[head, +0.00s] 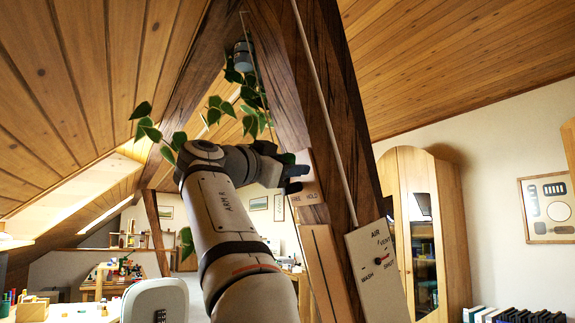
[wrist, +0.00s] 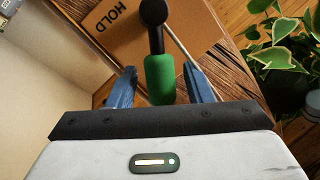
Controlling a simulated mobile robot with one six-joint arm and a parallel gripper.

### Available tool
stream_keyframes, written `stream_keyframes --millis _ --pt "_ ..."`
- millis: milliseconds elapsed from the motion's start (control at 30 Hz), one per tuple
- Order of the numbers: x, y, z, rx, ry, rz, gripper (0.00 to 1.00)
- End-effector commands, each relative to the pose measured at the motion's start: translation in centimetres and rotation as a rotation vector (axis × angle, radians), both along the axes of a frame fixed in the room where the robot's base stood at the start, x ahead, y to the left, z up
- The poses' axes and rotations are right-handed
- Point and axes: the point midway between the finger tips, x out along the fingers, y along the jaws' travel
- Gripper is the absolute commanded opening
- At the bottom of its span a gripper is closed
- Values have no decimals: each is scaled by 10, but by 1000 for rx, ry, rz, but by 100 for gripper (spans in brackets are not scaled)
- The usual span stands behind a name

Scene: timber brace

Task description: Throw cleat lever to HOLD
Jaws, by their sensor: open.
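The cleat lever shows in the wrist view as a green grip (wrist: 160,80) on a black stem with a round black end. It stands in front of a light wooden plate (wrist: 150,45) with the word HOLD on it. My gripper (wrist: 159,69) is open, with one blue finger on each side of the green grip. Gaps show between the grip and both fingers. In the head view my gripper (head: 296,178) is at the plate and the lever is mostly hidden.
A pale cord (head: 327,110) runs down the timber beside the plate. An AIR dial panel (head: 378,270) is below right. A leafy plant (head: 240,105) hangs close above my arm and also shows at right in the wrist view (wrist: 283,50). A wooden cabinet (head: 447,230) stands farther right.

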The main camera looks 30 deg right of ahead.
Motion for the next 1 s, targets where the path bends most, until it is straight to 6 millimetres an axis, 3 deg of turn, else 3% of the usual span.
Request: stream_keyframes --millis 233,700,1000 --pt "-2 7 -2 -1 1 1 46" --pt "-21 69 -14 0 1 4 46" --pt "-23 73 -14 -1 1 -2 46"
